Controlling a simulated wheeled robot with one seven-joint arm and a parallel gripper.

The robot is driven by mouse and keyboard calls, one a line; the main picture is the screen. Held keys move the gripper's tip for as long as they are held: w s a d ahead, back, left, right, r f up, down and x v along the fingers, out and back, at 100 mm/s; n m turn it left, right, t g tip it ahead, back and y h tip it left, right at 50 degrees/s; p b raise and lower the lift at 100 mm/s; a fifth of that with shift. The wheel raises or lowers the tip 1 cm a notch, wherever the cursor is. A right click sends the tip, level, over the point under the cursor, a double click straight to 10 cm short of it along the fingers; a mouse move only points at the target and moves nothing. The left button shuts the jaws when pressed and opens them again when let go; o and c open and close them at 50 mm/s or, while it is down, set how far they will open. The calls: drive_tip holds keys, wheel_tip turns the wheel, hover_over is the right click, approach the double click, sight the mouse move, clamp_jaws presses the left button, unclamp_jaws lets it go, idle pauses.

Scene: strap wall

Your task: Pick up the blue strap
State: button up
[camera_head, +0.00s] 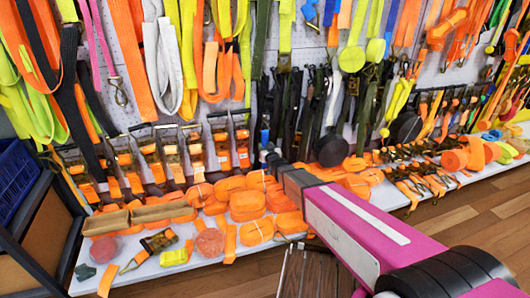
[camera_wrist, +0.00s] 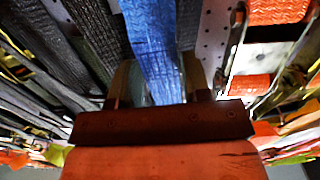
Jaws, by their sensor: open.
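The blue strap (camera_wrist: 152,40) hangs in front of the wall and fills the upper middle of the wrist view. My gripper (camera_wrist: 157,84) is open there, with one finger to each side of the strap's lower visible part. I cannot tell whether either finger touches it. In the head view my gripper (camera_head: 273,158) reaches in to the wall above the shelf. A small piece of blue (camera_head: 265,133) shows just above it, but most of the strap is hidden or too small to make out there.
Dark straps (camera_wrist: 80,40) hang to the left of the blue one, and an orange strap with a metal buckle (camera_wrist: 250,88) hangs to the right. Below, a white shelf (camera_head: 140,272) holds many orange coiled straps (camera_head: 248,203). Wooden floor (camera_head: 470,225) is free at the right.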

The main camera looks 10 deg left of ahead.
drive_tip(key=shift+w+a, duration=0.15)
drive_tip(key=shift+w, duration=0.1)
drive_tip(key=c, duration=0.7)
drive_tip(key=shift+r, duration=0.2)
